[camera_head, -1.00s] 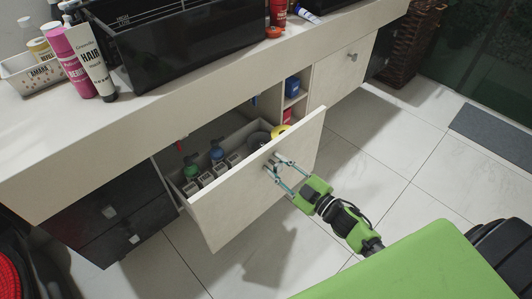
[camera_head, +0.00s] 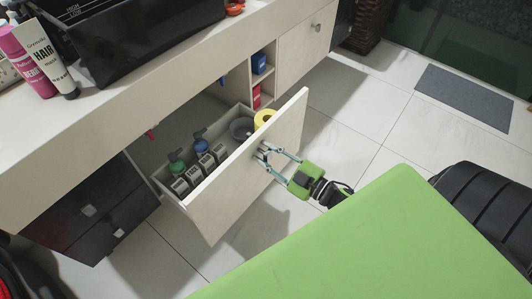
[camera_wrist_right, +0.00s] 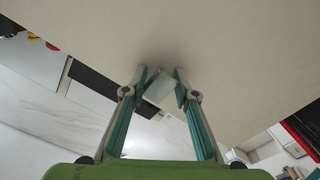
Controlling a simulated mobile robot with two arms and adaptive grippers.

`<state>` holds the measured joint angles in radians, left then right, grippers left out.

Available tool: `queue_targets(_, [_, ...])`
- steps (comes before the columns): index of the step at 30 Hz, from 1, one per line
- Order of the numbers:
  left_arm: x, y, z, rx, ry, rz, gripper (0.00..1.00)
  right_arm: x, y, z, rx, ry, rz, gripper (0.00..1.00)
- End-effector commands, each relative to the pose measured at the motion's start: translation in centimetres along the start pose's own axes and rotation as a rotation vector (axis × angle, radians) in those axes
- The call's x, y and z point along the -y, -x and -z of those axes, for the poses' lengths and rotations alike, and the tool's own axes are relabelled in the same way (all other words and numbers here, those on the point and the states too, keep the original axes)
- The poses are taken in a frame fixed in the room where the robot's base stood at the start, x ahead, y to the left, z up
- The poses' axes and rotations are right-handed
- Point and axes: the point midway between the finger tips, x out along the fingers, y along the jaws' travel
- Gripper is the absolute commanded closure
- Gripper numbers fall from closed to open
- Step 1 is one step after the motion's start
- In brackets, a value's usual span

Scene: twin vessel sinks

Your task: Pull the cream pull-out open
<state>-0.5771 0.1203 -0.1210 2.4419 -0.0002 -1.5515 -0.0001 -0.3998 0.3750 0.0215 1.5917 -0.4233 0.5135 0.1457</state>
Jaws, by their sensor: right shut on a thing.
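The cream pull-out (camera_head: 245,170) stands out from under the counter, with its inside showing. It holds spray bottles (camera_head: 188,165), a yellow roll (camera_head: 264,118) and a dark round thing (camera_head: 241,128). My right gripper (camera_head: 264,155) is at the front panel, shut on the pull-out's small metal knob. In the right wrist view the gripper's fingers (camera_wrist_right: 161,84) close around the pale square knob (camera_wrist_right: 158,87), with the cream panel (camera_wrist_right: 215,50) filling the view behind. My left gripper is not in view.
The counter (camera_head: 150,100) runs above, with a black basin (camera_head: 150,40) on it. Dark drawers (camera_head: 100,215) are at the left, and a closed cream door (camera_head: 305,45) is at the right. Open tiled floor (camera_head: 350,130) lies in front, with a grey mat (camera_head: 464,98).

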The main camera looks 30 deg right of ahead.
Motion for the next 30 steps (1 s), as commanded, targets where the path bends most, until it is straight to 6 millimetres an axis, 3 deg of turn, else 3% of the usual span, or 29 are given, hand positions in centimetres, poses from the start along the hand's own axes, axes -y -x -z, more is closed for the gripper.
queue_targets(14, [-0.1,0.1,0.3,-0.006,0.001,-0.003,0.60,0.0,0.5,-0.1,0.002,0.000,0.001,0.64])
queue_targets(30, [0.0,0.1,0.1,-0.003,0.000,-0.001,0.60,0.1,10.5,-0.1,0.003,0.001,0.001,0.64])
